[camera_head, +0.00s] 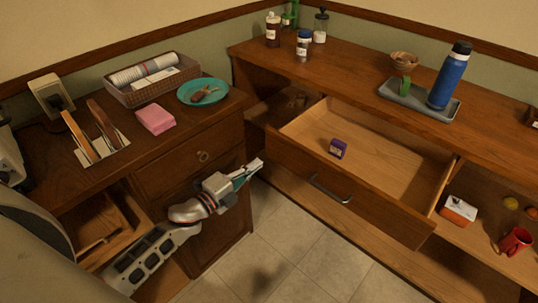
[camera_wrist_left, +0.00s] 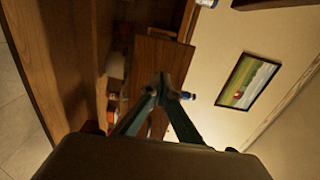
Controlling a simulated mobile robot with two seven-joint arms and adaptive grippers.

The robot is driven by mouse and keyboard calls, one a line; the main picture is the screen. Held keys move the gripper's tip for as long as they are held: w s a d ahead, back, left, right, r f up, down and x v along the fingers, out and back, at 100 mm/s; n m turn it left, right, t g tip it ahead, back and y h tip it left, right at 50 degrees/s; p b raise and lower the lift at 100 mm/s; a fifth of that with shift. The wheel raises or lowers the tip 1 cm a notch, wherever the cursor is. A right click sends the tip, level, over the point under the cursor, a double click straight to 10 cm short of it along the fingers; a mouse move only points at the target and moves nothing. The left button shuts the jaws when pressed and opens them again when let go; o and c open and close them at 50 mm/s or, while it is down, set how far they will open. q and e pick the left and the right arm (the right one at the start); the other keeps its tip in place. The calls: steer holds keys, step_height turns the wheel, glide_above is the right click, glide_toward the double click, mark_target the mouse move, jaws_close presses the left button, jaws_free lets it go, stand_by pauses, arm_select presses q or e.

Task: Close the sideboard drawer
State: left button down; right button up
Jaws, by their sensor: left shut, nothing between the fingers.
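The sideboard drawer (camera_head: 371,204) is pulled open on the right in the head view, with a dark bar handle (camera_head: 330,190) on its front. A small purple box (camera_head: 338,148) lies inside it. My left gripper (camera_head: 254,168) is shut and empty, just left of the drawer front's left end in the picture. I cannot tell whether it touches the drawer. In the left wrist view, the closed fingers (camera_wrist_left: 160,85) meet in front of a blurred brown wooden panel; which panel it is, I cannot tell. My right gripper is not in view.
A red mug (camera_head: 515,241) stands on the lower shelf. A cabinet with a ringed drawer (camera_head: 190,160) stands at left. Tiled floor (camera_head: 300,250) lies between.

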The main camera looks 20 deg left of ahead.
mark_target(276, 150)
arm_select(q)
steer(key=x, duration=0.5)
steer(key=shift+w+d, duration=0.15)
steer(key=shift+w, duration=0.15)
steer(key=shift+w+d, duration=0.15)
steer(key=shift+w, duration=0.35)
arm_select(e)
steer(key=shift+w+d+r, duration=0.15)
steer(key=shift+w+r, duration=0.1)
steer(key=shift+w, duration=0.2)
arm_select(q)
steer(key=shift+w, duration=0.15)
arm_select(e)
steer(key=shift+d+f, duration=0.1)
